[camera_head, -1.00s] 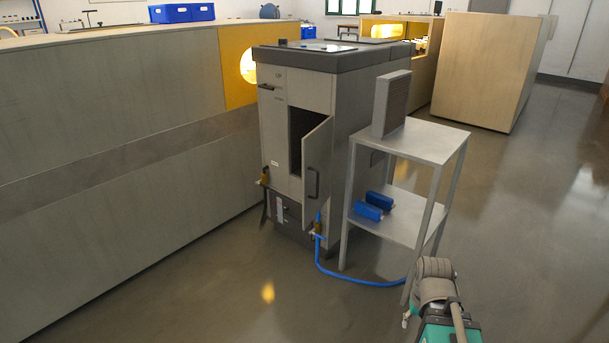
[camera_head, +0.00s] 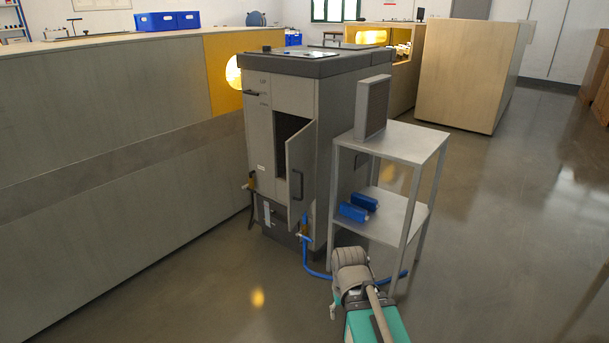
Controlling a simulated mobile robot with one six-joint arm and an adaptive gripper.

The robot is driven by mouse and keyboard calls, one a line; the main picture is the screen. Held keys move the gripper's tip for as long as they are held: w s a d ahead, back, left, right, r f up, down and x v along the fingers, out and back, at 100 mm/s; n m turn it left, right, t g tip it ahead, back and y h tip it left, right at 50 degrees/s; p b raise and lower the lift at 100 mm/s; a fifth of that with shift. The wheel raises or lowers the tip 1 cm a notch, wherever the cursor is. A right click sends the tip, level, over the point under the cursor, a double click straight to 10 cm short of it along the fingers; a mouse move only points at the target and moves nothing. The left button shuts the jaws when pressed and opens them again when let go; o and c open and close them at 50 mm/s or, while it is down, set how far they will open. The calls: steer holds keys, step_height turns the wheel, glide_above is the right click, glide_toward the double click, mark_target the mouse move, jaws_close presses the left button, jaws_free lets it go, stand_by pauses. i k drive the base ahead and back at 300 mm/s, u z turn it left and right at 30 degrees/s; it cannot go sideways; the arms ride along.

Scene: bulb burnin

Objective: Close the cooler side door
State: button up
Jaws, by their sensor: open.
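The cooler (camera_head: 333,130) is a tall grey cabinet with a dark top, standing beside the long counter. Its side door (camera_head: 301,170) is a narrow grey panel with a dark handle (camera_head: 297,186). The door stands ajar, swung outward from its right edge, and the dark opening (camera_head: 287,128) shows behind it. My arm (camera_head: 352,270) is at the bottom, in front of the shelf stand and apart from the door in the picture. The jaws of my gripper cannot be made out.
A grey shelf stand (camera_head: 408,143) is right of the cooler, with a dark-faced panel (camera_head: 371,108) on top and blue items (camera_head: 354,211) below. A blue hose (camera_head: 305,262) runs along the floor. The long counter (camera_head: 110,200) bounds the left. Floor is clear at right.

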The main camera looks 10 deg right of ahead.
mark_target(301, 148)
steer(key=u, duration=0.1)
steer(key=i, duration=1)
steer(key=z, duration=0.1)
